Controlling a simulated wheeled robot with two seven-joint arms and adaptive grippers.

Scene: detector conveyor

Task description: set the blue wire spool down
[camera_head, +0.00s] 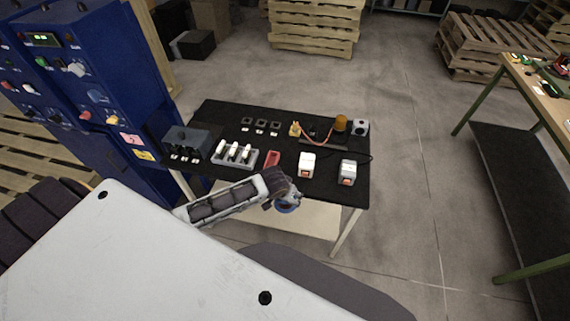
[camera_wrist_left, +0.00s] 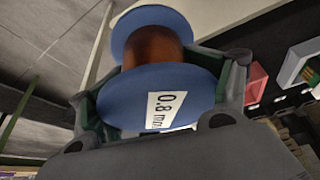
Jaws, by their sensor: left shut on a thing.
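The blue wire spool (camera_wrist_left: 128,100) fills the middle of the left wrist view, with copper-coloured wire between its blue flanges and a white label reading 0.8 mm. My left gripper (camera_wrist_left: 160,98) is shut on it, with a finger on each side. In the head view my left gripper (camera_head: 284,195) is at the front edge of the black-topped table (camera_head: 325,190). The spool (camera_head: 287,206) shows there as a small blue patch, partly hidden by the gripper. I cannot tell whether it touches the table. My right gripper is not in view.
On the table are a grey rack with white pieces (camera_head: 235,154), a red part (camera_head: 272,159), two white boxes (camera_head: 307,165), a dark box (camera_head: 192,141) and an orange cylinder (camera_head: 341,123). A blue control cabinet (camera_head: 100,70) stands at the left. Another bench (camera_head: 530,85) is at the right.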

